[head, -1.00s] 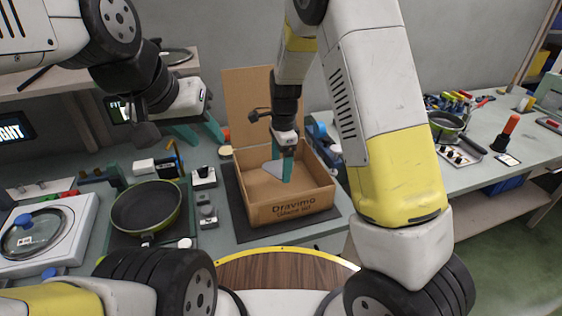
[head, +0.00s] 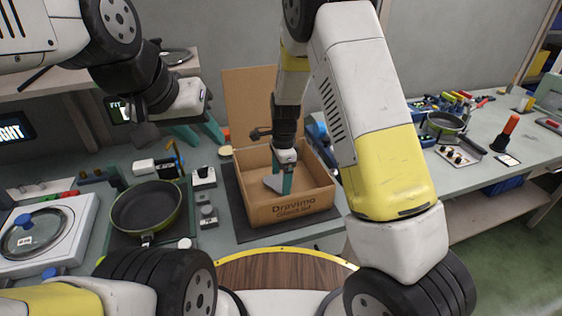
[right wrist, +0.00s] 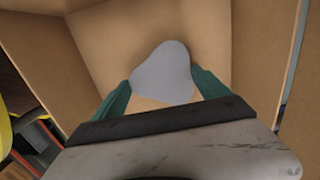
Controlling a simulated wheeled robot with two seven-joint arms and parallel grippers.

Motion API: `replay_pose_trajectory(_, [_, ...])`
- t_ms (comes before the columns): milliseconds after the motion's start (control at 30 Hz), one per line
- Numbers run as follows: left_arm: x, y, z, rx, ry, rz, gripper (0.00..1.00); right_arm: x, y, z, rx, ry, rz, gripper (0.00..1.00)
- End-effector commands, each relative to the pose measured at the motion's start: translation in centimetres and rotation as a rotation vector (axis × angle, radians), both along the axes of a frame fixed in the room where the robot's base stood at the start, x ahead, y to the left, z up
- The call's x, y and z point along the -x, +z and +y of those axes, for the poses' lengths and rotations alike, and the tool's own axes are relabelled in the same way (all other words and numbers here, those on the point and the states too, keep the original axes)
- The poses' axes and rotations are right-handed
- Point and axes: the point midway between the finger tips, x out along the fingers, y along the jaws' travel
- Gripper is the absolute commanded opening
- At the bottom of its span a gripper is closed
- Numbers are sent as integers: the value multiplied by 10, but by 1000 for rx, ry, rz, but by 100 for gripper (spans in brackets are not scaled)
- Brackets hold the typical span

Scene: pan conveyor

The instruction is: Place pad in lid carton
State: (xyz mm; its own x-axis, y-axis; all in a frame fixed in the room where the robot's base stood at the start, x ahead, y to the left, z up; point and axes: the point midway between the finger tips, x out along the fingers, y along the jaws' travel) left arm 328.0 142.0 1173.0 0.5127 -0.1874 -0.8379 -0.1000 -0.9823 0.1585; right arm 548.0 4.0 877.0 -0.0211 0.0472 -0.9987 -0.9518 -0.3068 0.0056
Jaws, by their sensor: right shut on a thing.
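The open cardboard carton (head: 290,212) stands on a dark mat on the bench, its tall back flap (head: 247,95) raised. The grey pad (head: 272,184) is inside the carton walls. My right gripper (head: 281,183) reaches down into the carton, shut on the pad. In the right wrist view the pad (right wrist: 162,75) sits between the two green fingers, above the brown carton floor; I cannot tell whether it touches the floor. My left gripper (head: 198,133) is to the left of the carton, empty, with its green fingers apart.
A dark pan (head: 146,207) sits on a fixture left of the carton. A white station with a glass lid (head: 32,232) is at the far left. Small switch boxes (head: 204,177) stand close to the carton's left side. Another pan (head: 446,121) and tools are on the right bench.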

Motion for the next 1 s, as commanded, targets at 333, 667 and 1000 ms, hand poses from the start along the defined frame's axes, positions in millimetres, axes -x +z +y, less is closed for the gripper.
replay_pose_trajectory(333, [0,0,0,0,0,0,36,0,-3,0,0,0,0,100])
replay_pose_trajectory(667, [0,0,0,0,0,0,36,-1,12,1,-2,1,-4,100])
replay_pose_trajectory(1000, [0,0,0,0,0,0,36,-2,86,-3,-3,2,-5,100])
